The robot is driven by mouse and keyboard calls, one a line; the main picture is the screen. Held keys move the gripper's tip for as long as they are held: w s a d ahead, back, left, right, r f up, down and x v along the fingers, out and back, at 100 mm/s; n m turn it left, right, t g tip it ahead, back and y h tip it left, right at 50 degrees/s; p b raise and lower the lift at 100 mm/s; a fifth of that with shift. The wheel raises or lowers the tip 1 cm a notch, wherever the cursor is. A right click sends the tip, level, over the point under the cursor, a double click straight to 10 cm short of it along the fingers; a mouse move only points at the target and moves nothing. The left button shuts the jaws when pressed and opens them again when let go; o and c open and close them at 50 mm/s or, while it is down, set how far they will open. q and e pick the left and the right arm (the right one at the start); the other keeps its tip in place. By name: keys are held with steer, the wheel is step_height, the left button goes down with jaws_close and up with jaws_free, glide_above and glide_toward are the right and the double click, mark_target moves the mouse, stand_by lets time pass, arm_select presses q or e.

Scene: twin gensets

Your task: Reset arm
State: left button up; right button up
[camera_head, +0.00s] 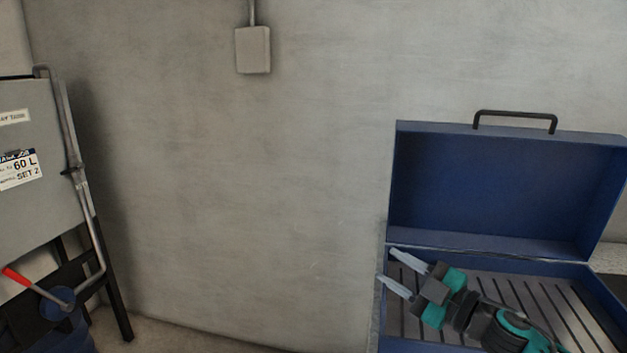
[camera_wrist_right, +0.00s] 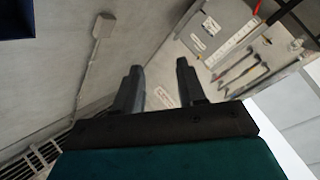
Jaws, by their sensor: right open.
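My right gripper (camera_head: 390,271) is open and empty in the head view, in front of the open blue metal case at the lower right. Its two grey fingers point to the upper left, and the arm comes in from the lower right. In the right wrist view the two dark fingers (camera_wrist_right: 157,88) stand apart with nothing between them. My left gripper is not in view.
The open blue case (camera_head: 505,190) has a raised lid with a black handle and a slatted inside. A grey tank labelled 60 L (camera_head: 35,215) stands at left, with a pipe and a red-handled valve (camera_head: 17,277). A grey wall box (camera_head: 253,50) hangs between. The wrist view shows tools (camera_wrist_right: 245,70).

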steer(key=s+d+f+m+g+h, duration=0.3)
steer(key=s+f+m+h, duration=0.8)
steer(key=s+f, duration=1.5)
steer(key=f+m, duration=0.1)
steer(key=m, duration=0.3)
steer(key=shift+f, duration=0.2)
steer(key=shift+w, duration=0.1)
